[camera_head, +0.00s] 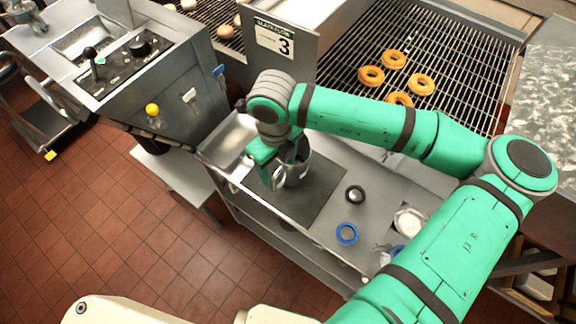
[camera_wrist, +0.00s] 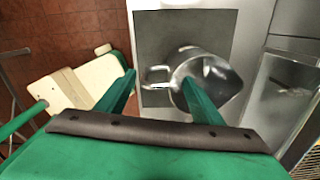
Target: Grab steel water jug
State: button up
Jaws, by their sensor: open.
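The steel water jug (camera_head: 297,174) stands upright on a dark mat (camera_head: 322,187) on the steel cart, partly hidden by my gripper and wrist in the head view. In the wrist view the jug (camera_wrist: 226,84) is seen from above, with its wire handle (camera_wrist: 157,76) pointing left. My gripper (camera_wrist: 158,82) is open in the wrist view. Its two green fingers are spread, one left of the handle and the other in front of the jug's body, overlapping its opening. The handle appears between the fingers. Contact cannot be told. In the head view my gripper (camera_head: 272,172) is at the jug's left side.
A white container (camera_head: 408,222) is farther right. A wire rack with several doughnuts (camera_head: 393,59) is behind my arm. A control panel (camera_head: 118,62) stands at left.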

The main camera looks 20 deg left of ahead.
aim_at(280, 186)
notch_tip(280, 186, down, 3)
jog(key=shift+r, duration=0.15)
jog(key=shift+s+d+f, duration=0.1)
jog(key=shift+s+f, duration=0.05)
jog(key=shift+f, duration=0.75)
jog(key=shift+s+d+f, duration=0.1)
jog(key=shift+s+f, duration=0.05)
jog(key=shift+f, duration=0.7)
jog(key=shift+s+d+f, duration=0.1)
jog(key=shift+s+f, duration=0.05)
jog(key=shift+f, duration=0.75)
grip_shut()
jog(key=shift+r, duration=0.15)
jog(key=shift+r, duration=4.85)
